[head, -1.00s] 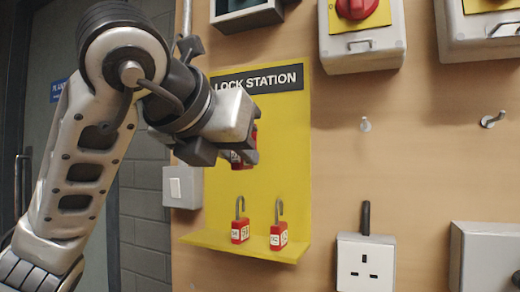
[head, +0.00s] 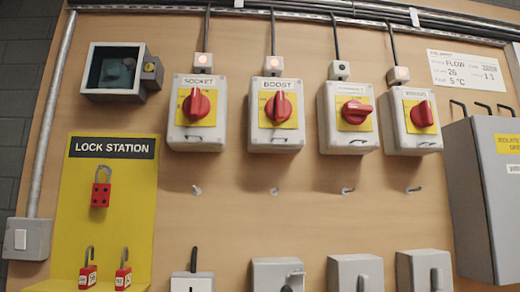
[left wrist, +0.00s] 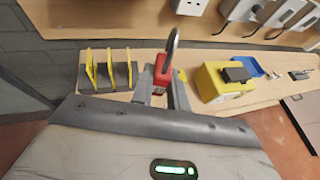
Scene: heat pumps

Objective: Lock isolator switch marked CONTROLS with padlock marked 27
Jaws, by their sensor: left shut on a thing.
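In the left wrist view, my left gripper (left wrist: 160,93) is shut on a red padlock (left wrist: 162,74); its grey shackle points up and its number cannot be read. Neither gripper shows in the head view. The third isolator switch from the left (head: 349,118) has a small, blurred label that may read CONTROLS. Its red handle is turned level, and the lamp above it is unlit. A small loop sits at its lower edge, with no padlock visible there.
Isolators marked SOCKET (head: 197,133) and BOOST (head: 277,137), and a fourth (head: 417,141), have upright handles and lit lamps. The yellow lock station (head: 78,205) holds a red hasp (head: 101,189) and two red padlocks (head: 88,275). A grey cabinet (head: 480,190) stands out at right.

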